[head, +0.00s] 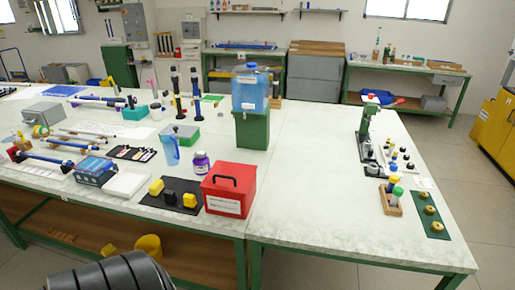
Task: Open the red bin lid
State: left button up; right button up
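The red bin (235,199) stands near the front edge of the left table, close to where it meets the right table. It is a red box with a white label low on its front. Its red lid (238,172) appears shut, with a black handle (225,179) visible. The bin's inside is hidden. Neither my left nor my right gripper shows in the head view.
A black mat (153,201) with yellow and black blocks lies left of the bin. A purple-capped bottle (201,164) stands just behind it. A green box (252,130) bearing a blue water jug (249,92) stands farther back. The right table's near part (320,220) is clear.

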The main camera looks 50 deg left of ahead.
aim_at(229, 172)
jog(key=k+j+z, duration=0.2)
jog(key=j, duration=0.15)
jog(key=j+z, duration=0.2)
jog(key=j, duration=0.15)
jog(key=k+j+z, duration=0.2)
jog(key=j+z, duration=0.25)
jog(key=j, duration=0.15)
jog(key=k, duration=0.05)
